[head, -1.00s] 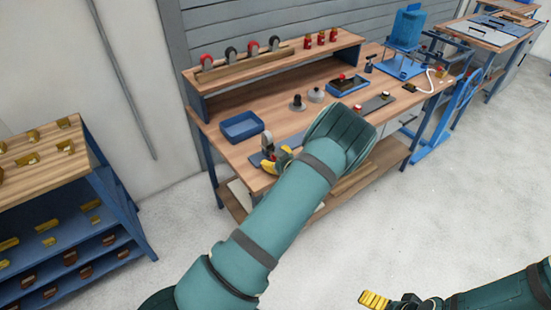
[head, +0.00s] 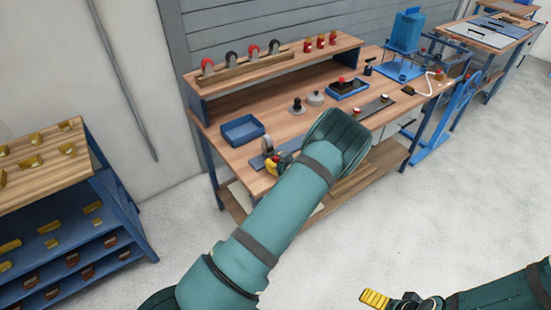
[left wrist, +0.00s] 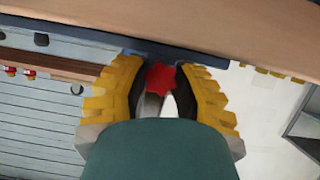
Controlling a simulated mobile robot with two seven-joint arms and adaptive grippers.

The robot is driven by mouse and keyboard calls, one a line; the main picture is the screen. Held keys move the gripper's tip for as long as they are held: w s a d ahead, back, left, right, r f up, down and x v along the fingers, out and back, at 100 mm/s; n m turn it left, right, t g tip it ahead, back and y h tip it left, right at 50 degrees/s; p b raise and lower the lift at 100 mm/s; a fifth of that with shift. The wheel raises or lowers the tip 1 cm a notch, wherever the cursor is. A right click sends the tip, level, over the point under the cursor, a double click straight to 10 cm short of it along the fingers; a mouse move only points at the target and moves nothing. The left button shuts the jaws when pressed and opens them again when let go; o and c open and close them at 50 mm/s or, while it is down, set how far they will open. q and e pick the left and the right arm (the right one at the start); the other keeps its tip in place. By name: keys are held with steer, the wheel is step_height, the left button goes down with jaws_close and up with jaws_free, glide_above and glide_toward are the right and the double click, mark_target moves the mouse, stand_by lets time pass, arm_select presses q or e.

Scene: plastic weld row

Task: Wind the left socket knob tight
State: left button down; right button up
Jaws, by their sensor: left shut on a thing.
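The red lobed knob (left wrist: 160,77) shows in the left wrist view between the two yellow-padded fingers of my left gripper (left wrist: 157,90). The gripper is shut on it, and the fingers hide the knob's sides. In the head view my left gripper (head: 274,163) is at the left front of the bench, at the near end of the long grey strip (head: 297,142). A grey upright part (head: 267,143) stands just behind the gripper. The socket under the knob is hidden. My right gripper (head: 376,299) is low at the bottom right, away from the bench; its opening is unclear.
A blue tray (head: 243,130) lies left of the strip on the bench (head: 222,149). Behind it are a dark knob (head: 297,105), a grey round part (head: 316,99) and a blue tray with a dark block (head: 347,88). Red and black rollers stand on the raised shelf (head: 285,60).

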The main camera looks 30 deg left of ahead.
arm_select(q)
steer(key=shift+m+g+p, duration=0.4)
steer(key=shift+m+g, duration=0.1)
steer(key=shift+m, duration=0.2)
steer(key=c, duration=0.7)
jaws_free()
steer(key=v, duration=1.2)
steer(key=shift+f, duration=0.2)
